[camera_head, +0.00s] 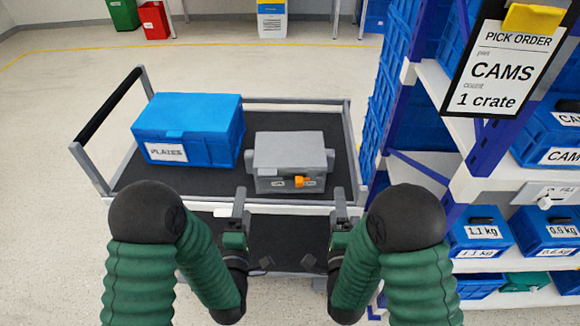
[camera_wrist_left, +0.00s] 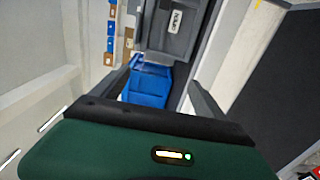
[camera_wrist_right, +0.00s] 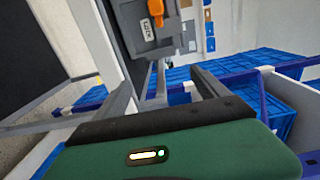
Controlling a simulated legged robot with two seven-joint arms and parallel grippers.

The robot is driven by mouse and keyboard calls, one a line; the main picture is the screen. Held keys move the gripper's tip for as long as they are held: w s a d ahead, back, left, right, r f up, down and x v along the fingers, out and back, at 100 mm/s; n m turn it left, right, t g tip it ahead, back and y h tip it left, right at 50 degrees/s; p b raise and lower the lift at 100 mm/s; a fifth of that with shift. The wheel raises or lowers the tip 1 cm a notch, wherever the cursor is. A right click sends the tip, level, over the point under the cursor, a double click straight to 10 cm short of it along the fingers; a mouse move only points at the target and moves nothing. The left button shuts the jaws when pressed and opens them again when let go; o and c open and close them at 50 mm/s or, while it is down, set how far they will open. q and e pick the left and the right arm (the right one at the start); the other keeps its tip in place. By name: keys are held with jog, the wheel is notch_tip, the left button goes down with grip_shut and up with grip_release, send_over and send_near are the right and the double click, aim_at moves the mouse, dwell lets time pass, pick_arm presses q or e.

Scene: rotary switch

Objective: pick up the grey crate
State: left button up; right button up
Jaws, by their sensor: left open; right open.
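The grey crate (camera_head: 288,150) sits closed on the right part of the cart's dark upper deck, with an orange latch and a small label on its near side. My left gripper (camera_head: 240,207) is open and empty, just in front of the crate's left end. My right gripper (camera_head: 338,208) is open and empty, just in front of its right end. Neither touches the crate, as far as I can see. The crate also shows ahead of the fingers in the left wrist view (camera_wrist_left: 172,30) and in the right wrist view (camera_wrist_right: 152,38).
A blue crate (camera_head: 188,128) labelled PLATES stands left of the grey one on the cart (camera_head: 270,104). The cart has a black push handle (camera_head: 110,104) at left. A shelf rack (camera_head: 470,185) with blue bins and a pick order sign (camera_head: 500,70) stands close at right.

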aim_at(250, 166)
pick_arm(q)
jog(key=w, duration=1.6)
jog(key=shift+d, duration=0.15)
pick_arm(e)
jog(key=w, duration=1.6)
jog(key=shift+d, duration=0.2)
jog(key=shift+r, duration=0.1)
pick_arm(q)
jog(key=shift+s, duration=0.1)
pick_arm(e)
jog(key=shift+s, duration=0.1)
pick_arm(q)
jog(key=c, duration=1.6)
pick_arm(e)
jog(key=c, duration=1.6)
pick_arm(q)
jog(key=shift+c, duration=0.2)
pick_arm(e)
jog(key=shift+c, duration=0.2)
